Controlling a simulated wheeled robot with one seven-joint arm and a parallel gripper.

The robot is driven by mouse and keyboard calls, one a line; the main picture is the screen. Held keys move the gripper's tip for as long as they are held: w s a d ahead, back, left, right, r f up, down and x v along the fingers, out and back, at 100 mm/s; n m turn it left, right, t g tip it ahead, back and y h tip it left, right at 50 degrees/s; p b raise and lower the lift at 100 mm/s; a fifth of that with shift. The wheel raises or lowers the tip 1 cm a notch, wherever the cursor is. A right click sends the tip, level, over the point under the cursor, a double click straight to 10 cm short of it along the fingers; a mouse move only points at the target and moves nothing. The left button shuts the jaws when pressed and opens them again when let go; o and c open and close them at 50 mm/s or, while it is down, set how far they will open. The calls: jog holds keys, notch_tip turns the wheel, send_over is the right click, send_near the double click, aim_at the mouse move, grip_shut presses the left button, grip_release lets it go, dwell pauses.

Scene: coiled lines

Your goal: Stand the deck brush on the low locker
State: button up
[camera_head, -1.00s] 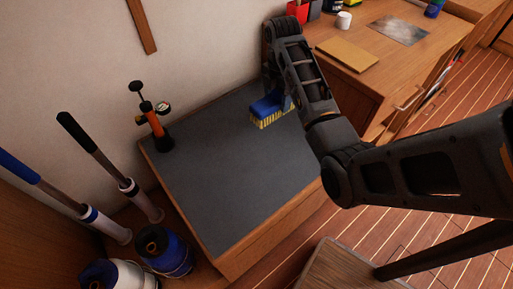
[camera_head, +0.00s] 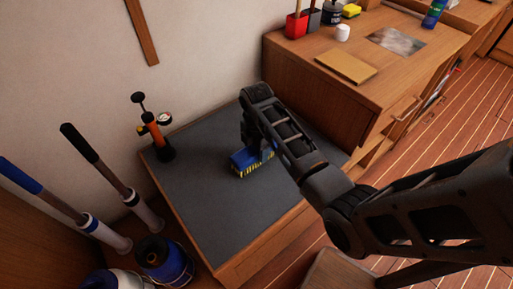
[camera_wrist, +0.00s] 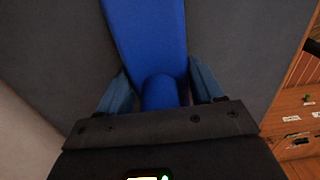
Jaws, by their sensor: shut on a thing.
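The deck brush (camera_head: 243,163) has a blue block with yellow bristles facing down. It is at the middle of the dark top of the low locker (camera_head: 200,205). My gripper (camera_head: 254,148) is shut on the brush, partly hidden behind my arm. In the wrist view the blue brush (camera_wrist: 150,35) runs up between the two blue-grey fingers of my gripper (camera_wrist: 160,90). The bristles are at or just above the dark surface; I cannot tell whether they touch.
An orange and black pump (camera_head: 152,135) stands at the locker's back left corner. Two long-handled tools (camera_head: 110,185) and a blue container (camera_head: 163,260) are left of it. A wooden desk (camera_head: 345,85) with small items stands at the right. The locker's front half is clear.

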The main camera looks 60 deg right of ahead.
jog(key=shift+f, duration=0.15)
jog(key=o, duration=1.1)
notch_tip(320, 180, up, 12)
